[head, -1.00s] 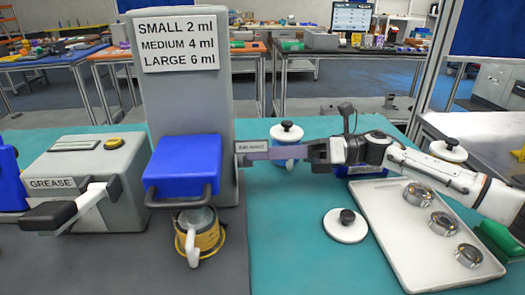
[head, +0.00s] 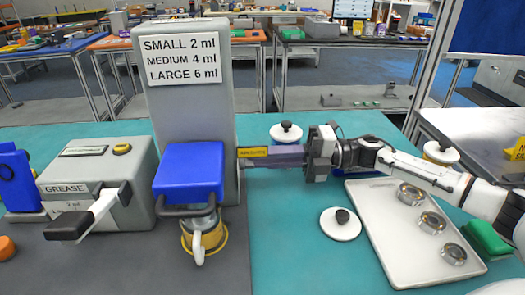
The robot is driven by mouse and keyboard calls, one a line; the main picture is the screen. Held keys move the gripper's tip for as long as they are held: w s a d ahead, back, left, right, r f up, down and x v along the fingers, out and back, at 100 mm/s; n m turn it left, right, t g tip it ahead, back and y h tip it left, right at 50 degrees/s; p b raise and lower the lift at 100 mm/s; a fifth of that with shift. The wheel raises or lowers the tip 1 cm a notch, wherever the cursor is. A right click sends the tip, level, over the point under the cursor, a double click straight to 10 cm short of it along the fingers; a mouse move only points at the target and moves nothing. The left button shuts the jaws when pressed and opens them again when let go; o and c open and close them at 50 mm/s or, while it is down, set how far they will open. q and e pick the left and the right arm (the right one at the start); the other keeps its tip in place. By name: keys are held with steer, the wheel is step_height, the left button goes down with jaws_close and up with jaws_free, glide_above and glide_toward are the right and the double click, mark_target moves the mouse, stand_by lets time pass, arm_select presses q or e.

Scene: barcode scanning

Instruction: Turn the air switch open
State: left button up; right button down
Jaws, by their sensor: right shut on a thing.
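The tall grey dispenser column (head: 190,105) stands left of centre, with a sign for small, medium and large amounts. The air switch (head: 252,153) sticks out from its right side and shows a yellow labelled face whose print is too small to read surely. My right gripper (head: 274,155) reaches in from the right, level with the switch, and is shut on its outer end. Its fingers hide part of the switch. My left gripper is not in view.
A blue block (head: 188,172) on the dispenser overhangs a yellow-based cup (head: 209,236). A grey grease box (head: 105,180) stands at left. A white lid (head: 340,226) and a white tray (head: 385,250) with metal rings lie at right.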

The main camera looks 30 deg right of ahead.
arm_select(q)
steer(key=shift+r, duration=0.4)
arm_select(e)
steer(key=shift+m, duration=0.6)
arm_select(q)
steer(key=shift+p, duration=0.35)
arm_select(e)
steer(key=shift+f, duration=0.1)
steer(key=c, duration=1.8)
jaws_free()
steer(key=shift+c, duration=0.2)
